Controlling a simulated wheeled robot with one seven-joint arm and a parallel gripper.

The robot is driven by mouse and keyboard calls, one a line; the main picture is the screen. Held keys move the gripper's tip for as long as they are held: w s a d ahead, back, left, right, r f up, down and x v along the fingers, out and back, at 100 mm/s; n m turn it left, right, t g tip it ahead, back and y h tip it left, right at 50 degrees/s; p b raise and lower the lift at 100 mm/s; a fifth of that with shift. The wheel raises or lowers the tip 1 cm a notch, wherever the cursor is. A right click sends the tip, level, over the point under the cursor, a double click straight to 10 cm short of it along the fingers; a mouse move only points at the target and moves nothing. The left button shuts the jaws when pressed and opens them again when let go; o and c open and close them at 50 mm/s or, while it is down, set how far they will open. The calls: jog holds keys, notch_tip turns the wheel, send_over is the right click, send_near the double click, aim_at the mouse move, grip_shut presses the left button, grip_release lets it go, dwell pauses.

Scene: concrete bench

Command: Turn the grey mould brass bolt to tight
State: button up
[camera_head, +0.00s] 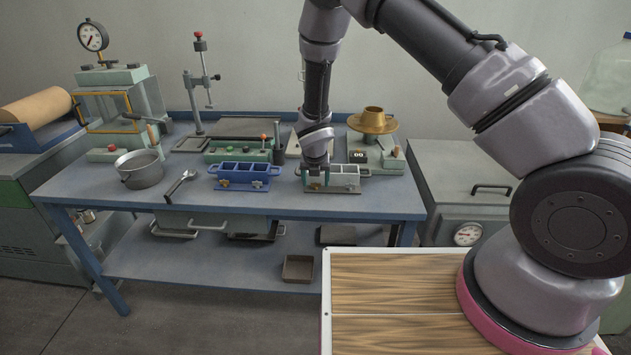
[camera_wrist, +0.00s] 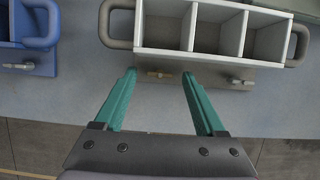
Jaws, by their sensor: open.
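The grey mould (camera_head: 345,178) stands near the front of the blue bench. In the wrist view the mould (camera_wrist: 190,53) shows open compartments and a handle loop at each end. Two small bolts stick out along its front base. The left brass bolt (camera_wrist: 160,74) lies in the picture between my fingertips. The right bolt (camera_wrist: 240,82), duller brown, is to the right of my fingers. My gripper (camera_wrist: 158,75) has its two green fingers apart and nothing clamped. Contact with the bolt cannot be told. In the head view my gripper (camera_head: 316,182) hides the mould's left part.

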grip_shut()
jog(key=shift+a+m+h, duration=0.2)
jog(key=shift+m+h, duration=0.7)
jog(key=shift+m, duration=1.4)
grip_release()
jog(key=shift+r, duration=0.1)
jog(key=v, duration=1)
jog(key=shift+r, duration=0.3)
jog(key=shift+a, duration=0.1)
